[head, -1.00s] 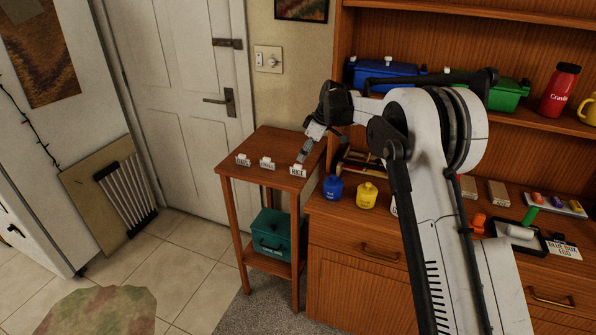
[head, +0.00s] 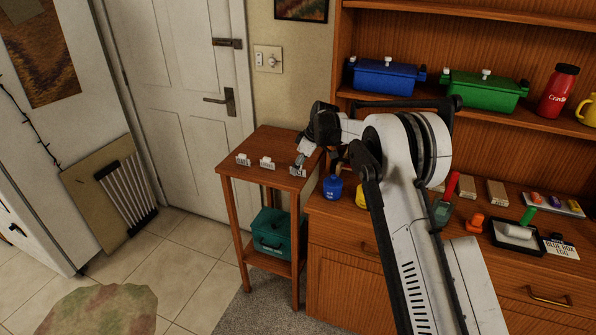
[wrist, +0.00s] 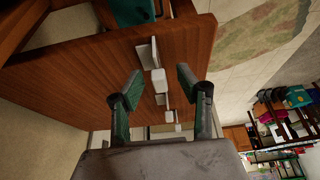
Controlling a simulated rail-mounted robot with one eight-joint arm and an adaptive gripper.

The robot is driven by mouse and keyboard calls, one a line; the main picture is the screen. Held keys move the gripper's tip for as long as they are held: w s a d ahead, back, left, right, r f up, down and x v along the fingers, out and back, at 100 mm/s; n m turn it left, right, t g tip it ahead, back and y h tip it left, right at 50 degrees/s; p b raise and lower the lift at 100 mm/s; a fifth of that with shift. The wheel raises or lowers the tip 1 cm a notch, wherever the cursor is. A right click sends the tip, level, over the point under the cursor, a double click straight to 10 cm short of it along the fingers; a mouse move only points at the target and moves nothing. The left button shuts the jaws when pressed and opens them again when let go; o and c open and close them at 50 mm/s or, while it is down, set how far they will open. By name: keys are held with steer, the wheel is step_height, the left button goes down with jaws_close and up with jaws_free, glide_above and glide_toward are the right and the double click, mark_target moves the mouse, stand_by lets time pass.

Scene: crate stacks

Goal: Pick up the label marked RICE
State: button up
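Three small white labels with knobs stand in a row on the small wooden side table (head: 262,143). The right-hand label (head: 297,171) is partly covered by my gripper (head: 303,160) in the head view; its lettering is too small to read surely now, though earlier it looked like RICE. The middle label (head: 266,163) and left label (head: 243,160) stand clear. In the wrist view, my gripper (wrist: 160,84) is open, its green-padded fingers on either side of the nearest label's white knob (wrist: 158,78). I cannot tell whether they touch it.
A teal bin (head: 272,240) sits on the side table's lower shelf. The wooden cabinet (head: 350,258) stands close on the right, with a blue bottle (head: 333,188) and a yellow one (head: 364,195) near its edge. A white door (head: 185,110) is behind the table.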

jaws_close()
steer(key=shift+r, duration=0.15)
